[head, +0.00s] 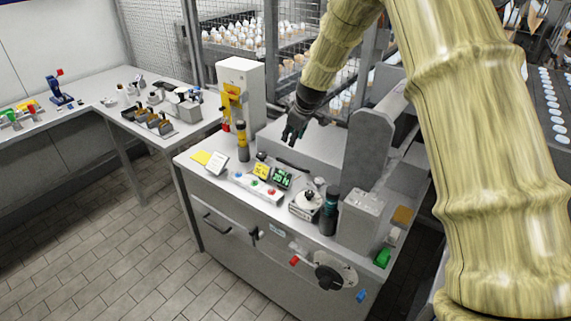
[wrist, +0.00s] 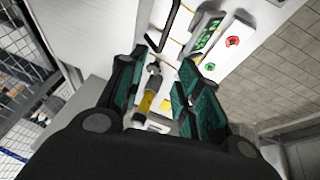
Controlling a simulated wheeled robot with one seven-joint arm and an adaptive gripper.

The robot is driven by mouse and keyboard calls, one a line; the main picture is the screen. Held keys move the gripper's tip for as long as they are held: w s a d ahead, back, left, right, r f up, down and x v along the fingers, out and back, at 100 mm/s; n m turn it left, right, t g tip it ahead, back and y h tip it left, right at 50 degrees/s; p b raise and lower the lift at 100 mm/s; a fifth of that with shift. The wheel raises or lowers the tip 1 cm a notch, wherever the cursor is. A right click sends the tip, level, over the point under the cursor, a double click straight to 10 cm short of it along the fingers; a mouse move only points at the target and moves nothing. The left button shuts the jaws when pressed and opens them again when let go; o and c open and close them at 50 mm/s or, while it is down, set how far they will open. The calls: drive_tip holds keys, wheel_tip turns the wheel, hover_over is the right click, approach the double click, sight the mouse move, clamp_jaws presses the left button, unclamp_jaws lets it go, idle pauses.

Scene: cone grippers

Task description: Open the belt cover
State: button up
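A long, low grey housing (head: 325,150), which looks like the belt cover, lies along the back of the workbench and appears closed. My gripper (head: 292,134) hangs over its left part. In the wrist view my gripper (wrist: 164,72) has its two dark green-lined fingers spread apart with nothing held between them. A black bar handle (wrist: 172,22) on a pale surface shows just beyond the fingertips. I cannot tell for sure that this handle belongs to the cover. My gripper appears apart from it.
A tall grey upright (head: 368,145) rises to the right. A wire fence (head: 160,35) stands behind.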

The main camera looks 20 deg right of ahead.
sight(285, 162)
drive_tip(key=shift+s+d+f+x, duration=0.1)
drive_tip(key=shift+s+x, duration=0.15)
drive_tip(key=shift+x, duration=2.1)
drive_tip(key=shift+s+d+f+x, duration=0.1)
drive_tip(key=shift+s+f+x, duration=0.1)
drive_tip(key=shift+x, duration=2.15)
drive_tip(key=shift+s+d+f+x, duration=0.1)
drive_tip(key=shift+s+x, duration=0.15)
drive_tip(key=shift+x, duration=2.1)
clamp_jaws()
drive_tip(key=shift+a, duration=0.1)
